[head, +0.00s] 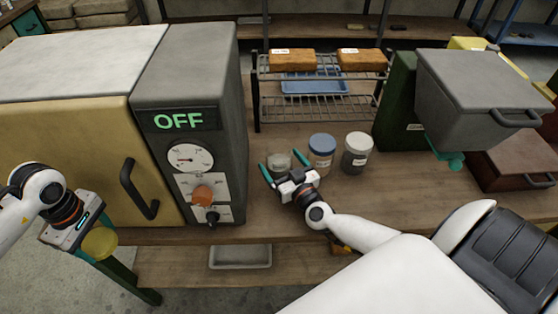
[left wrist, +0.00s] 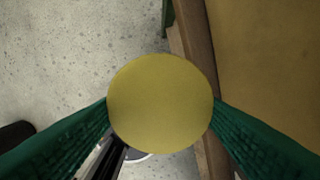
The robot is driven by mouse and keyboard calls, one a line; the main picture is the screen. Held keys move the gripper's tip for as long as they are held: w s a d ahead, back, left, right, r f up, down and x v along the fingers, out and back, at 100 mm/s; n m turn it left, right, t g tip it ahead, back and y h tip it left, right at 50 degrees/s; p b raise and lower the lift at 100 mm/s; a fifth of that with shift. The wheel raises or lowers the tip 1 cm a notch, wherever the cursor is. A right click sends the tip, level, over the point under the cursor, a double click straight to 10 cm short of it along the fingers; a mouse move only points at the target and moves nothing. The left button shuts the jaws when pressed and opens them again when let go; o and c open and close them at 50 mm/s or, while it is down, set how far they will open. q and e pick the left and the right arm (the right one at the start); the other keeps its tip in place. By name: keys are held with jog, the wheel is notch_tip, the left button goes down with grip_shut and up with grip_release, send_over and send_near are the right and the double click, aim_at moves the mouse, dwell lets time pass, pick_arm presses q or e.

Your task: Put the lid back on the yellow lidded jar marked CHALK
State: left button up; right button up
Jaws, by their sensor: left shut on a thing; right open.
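A round yellow lid (head: 99,242) is held between the green fingers of my left gripper (head: 92,238), out in front of the oven's left side. In the left wrist view the lid (left wrist: 160,104) faces the camera as a plain disc, with a finger at each side. A small, pale jar (head: 279,160) stands on the bench, with no coloured lid visible on it; I cannot read its marking. My right gripper (head: 277,171) is open, with its green fingers near this jar, which the hand partly hides. I cannot tell whether they touch.
A large oven (head: 190,70) reading OFF stands left. A wire rack (head: 318,103) with two brown blocks is behind. A grey lidded bin (head: 475,95) is at right.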

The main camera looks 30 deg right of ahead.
jog(key=w, duration=0.2)
jog(key=shift+w+d+f, duration=0.1)
jog(key=shift+w, duration=0.2)
jog(key=shift+s, duration=0.1)
jog(key=shift+c, duration=0.5)
jog(key=c, duration=0.9)
jog(key=shift+c, duration=1.2)
jog(key=shift+r, duration=0.25)
